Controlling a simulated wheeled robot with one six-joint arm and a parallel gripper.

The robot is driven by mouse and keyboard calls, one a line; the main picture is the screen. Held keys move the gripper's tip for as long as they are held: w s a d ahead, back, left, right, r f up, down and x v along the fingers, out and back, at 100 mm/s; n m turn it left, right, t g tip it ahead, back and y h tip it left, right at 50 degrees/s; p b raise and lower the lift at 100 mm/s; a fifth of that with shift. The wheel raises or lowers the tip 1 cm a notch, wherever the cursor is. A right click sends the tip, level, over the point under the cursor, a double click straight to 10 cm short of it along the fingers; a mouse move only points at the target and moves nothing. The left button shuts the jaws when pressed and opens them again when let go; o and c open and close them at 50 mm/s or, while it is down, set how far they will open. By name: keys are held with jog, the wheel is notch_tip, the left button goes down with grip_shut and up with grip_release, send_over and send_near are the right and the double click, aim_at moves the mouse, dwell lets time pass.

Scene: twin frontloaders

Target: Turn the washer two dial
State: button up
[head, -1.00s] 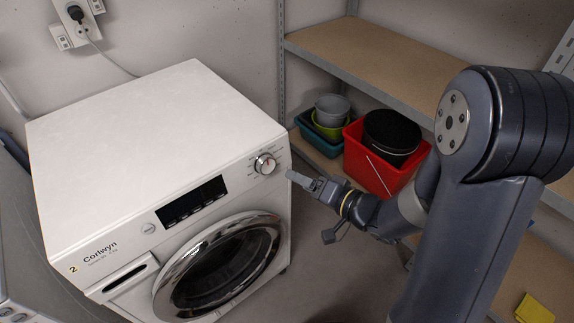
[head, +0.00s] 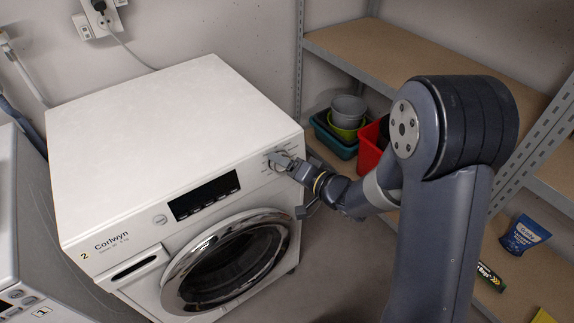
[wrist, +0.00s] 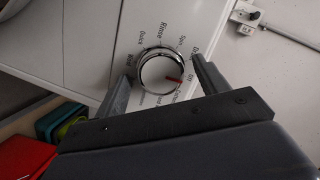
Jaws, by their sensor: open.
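The washer (head: 150,130) is white, marked 2 and "Corlwyn", with a dark display and a round chrome door. Its dial (wrist: 160,70) is a silver knob with a red mark, ringed by printed programme names in the wrist view. My gripper (head: 275,157) is at the dial on the upper right of the front panel, and hides most of the dial in the head view. In the wrist view my gripper (wrist: 160,78) is open, with one finger on each side of the dial. I cannot tell whether the fingers touch it.
Shelves (head: 425,60) stand to the right of the washer, with stacked tubs (head: 342,125) and a red bucket (head: 371,145) close behind my arm. Another white machine (head: 15,210) stands at the left edge. A blue pouch (head: 524,235) lies on the lower shelf.

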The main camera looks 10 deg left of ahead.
jog(key=shift+c, duration=0.3)
jog(key=c, duration=0.9)
jog(key=n+t+h+b, duration=0.1)
jog(key=n+b, duration=0.6)
jog(key=n, duration=0.1)
jog(key=n+t+h+b, duration=0.1)
jog(key=n+b, duration=0.7)
jog(key=n, duration=0.1)
jog(key=n+t+h+b, duration=0.1)
jog(key=n+b, duration=0.6)
jog(key=n, duration=0.1)
jog(key=shift+s+a+t+h+b, duration=0.2)
jog(key=shift+s+t+h+b, duration=0.1)
jog(key=shift+b, duration=0.1)
jog(key=shift+r+n, duration=0.1)
jog(key=shift+n, duration=0.3)
